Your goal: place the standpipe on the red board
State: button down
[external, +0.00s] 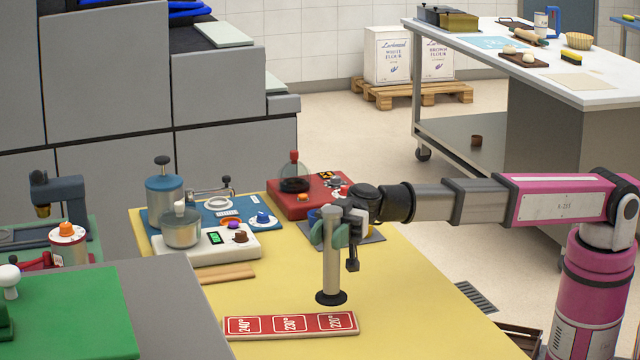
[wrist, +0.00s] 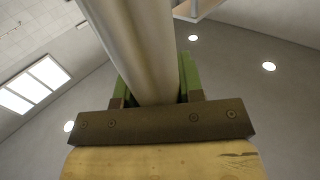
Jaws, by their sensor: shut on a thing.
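The standpipe (external: 331,265) is a grey metal tube with a round black foot, held upright. My gripper (external: 330,233) is shut on its upper part with green fingers on both sides. In the wrist view the pipe (wrist: 135,45) runs between the green fingers (wrist: 155,92). The foot is over the yellow table top, just behind a red strip; I cannot tell if it touches. The red board (external: 280,205) lies at the back of the table, behind my gripper, and carries a glass-and-black device (external: 293,178) and small knobs. Its front right part is partly hidden by my arm.
The red strip (external: 290,325) marked 240°, 230°, 220° lies at the table front. A white scale (external: 207,245) with a pot and a blue board (external: 152,222) stand left. A grey mat (external: 372,238) lies behind my gripper. Yellow table (external: 410,300) is clear at right.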

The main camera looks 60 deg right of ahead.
aim_at(328, 255)
jog(key=shift+f, duration=1.9)
jog(key=shift+f, duration=0.2)
jog(key=c, duration=0.7)
grip_release()
jog(key=shift+c, duration=0.2)
jog(key=shift+r, duration=0.1)
jog(key=shift+d+r, duration=0.1)
jog(key=shift+d, duration=0.25)
jog(key=d, duration=1.1)
jog(key=shift+d, duration=0.2)
